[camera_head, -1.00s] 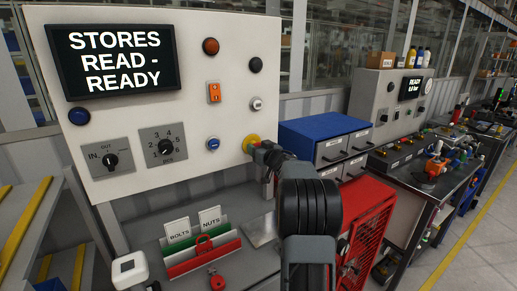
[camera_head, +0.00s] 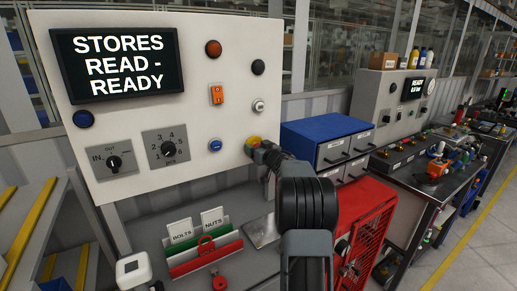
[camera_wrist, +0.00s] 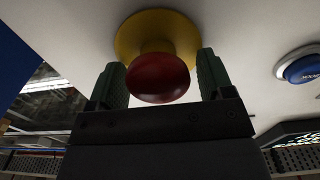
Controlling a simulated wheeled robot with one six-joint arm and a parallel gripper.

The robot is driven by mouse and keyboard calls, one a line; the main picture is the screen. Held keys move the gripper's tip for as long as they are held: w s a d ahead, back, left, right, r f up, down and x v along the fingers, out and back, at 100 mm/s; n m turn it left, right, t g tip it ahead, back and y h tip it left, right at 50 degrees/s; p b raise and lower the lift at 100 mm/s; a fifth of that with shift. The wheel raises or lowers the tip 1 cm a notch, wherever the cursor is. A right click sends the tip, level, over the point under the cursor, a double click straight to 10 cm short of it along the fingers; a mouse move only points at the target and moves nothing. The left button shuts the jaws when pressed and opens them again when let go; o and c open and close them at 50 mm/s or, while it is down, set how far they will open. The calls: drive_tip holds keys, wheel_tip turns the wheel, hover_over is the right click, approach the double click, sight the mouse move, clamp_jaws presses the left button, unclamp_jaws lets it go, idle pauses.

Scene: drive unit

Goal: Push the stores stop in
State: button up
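The stores stop is a red mushroom button (camera_wrist: 158,78) on a yellow collar (camera_wrist: 150,30), at the top middle of the wrist view. In the head view its yellow collar (camera_head: 251,141) shows at the lower right of the white panel, partly hidden by my gripper (camera_head: 264,154). In the wrist view my gripper (camera_wrist: 162,80) has its two green fingers apart, one on each side of the red button. A gap shows on the right; whether the left finger touches the button I cannot tell. Nothing is held.
The white panel (camera_head: 120,130) carries a "STORES READ - READY" screen (camera_head: 118,65), other buttons and two rotary selectors. A blue push button (camera_wrist: 302,68) is at the right of the wrist view. Below stand a red and green card rack (camera_head: 205,255) and a blue-topped drawer unit (camera_head: 325,130).

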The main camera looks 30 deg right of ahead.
drive_tip(key=shift+o, duration=0.2)
drive_tip(key=s+b, duration=0.2)
drive_tip(key=s, duration=1.2)
drive_tip(key=shift+a+b, duration=0.35)
drive_tip(key=shift+b, duration=0.05)
